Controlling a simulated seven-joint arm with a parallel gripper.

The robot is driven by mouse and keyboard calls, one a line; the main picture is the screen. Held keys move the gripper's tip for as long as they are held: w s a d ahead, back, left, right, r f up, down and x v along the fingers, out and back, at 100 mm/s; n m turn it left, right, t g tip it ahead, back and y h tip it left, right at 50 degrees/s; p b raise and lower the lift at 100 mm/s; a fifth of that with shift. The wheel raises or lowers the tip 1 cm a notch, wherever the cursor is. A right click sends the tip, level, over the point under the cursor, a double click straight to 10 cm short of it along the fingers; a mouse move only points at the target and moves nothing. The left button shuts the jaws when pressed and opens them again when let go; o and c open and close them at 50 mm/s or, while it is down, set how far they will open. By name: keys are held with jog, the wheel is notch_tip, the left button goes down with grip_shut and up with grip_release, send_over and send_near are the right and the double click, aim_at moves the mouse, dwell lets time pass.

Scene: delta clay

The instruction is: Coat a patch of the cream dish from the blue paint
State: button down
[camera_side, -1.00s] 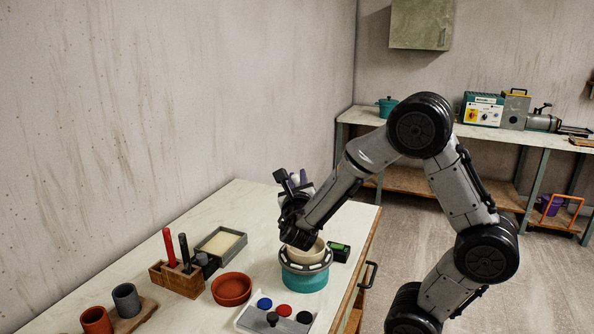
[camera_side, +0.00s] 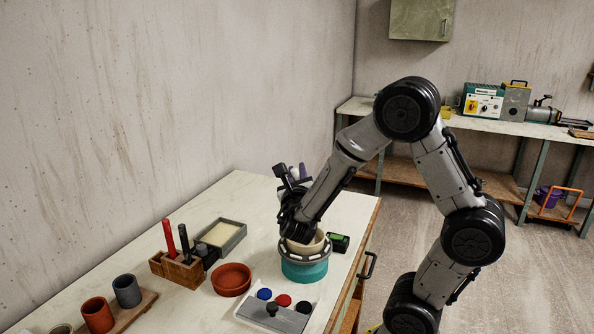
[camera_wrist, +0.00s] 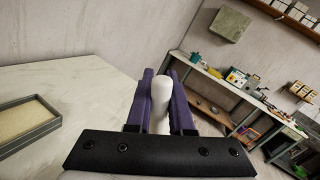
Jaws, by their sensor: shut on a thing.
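The cream dish (camera_side: 314,244) sits on a turntable with a grey rim and teal base (camera_side: 304,268); my wrist hides part of it. The blue paint (camera_side: 264,294) is a round pot in a pale tray beside a red and a black one. My gripper (camera_side: 294,173) is above and behind the dish, fingers tilted up and away from it. In the wrist view my gripper (camera_wrist: 160,95) has its purple fingers shut on a white, round-ended thing (camera_wrist: 161,92). Its other end is hidden, and I cannot tell whether it carries paint.
A terracotta bowl (camera_side: 231,281), a wooden tool block (camera_side: 178,271) with upright handles and a grey tray (camera_side: 220,236) stand left of the turntable. A small green-and-black box (camera_side: 338,243) is close on its right.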

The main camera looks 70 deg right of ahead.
jog(key=shift+a+f, duration=0.9)
jog(key=shift+f, duration=0.3)
jog(key=shift+a+f, duration=0.9)
jog(key=shift+f, duration=0.3)
jog(key=shift+a+f, duration=0.9)
jog(key=shift+f, duration=0.3)
jog(key=shift+d, duration=2.7)
notch_tip(320, 180, up, 8)
